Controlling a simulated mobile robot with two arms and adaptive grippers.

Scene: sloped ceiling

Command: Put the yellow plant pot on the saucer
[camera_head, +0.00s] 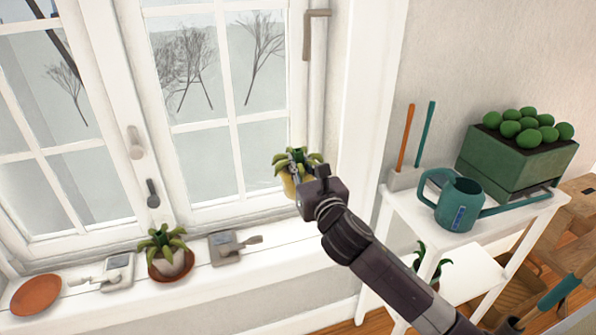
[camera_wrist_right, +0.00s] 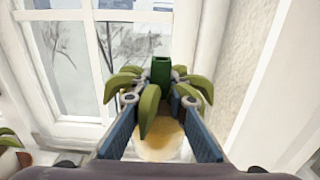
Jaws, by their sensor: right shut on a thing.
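The yellow plant pot (camera_head: 288,187), with a green leafy plant, is held in my right gripper (camera_head: 299,178) in front of the window's right side. In the right wrist view the yellow pot (camera_wrist_right: 158,147) shows between the two blue fingers of the gripper (camera_wrist_right: 160,103), with leaves hanging over them. The pot looks roughly upright and appears raised above the window sill. An empty terracotta saucer (camera_head: 35,296) lies at the far left end of the sill, well away from the pot. My left gripper is not in view.
Window handles project above. A white side table (camera_head: 400,207) at right holds a teal watering can (camera_head: 459,204) and green planter (camera_head: 508,159).

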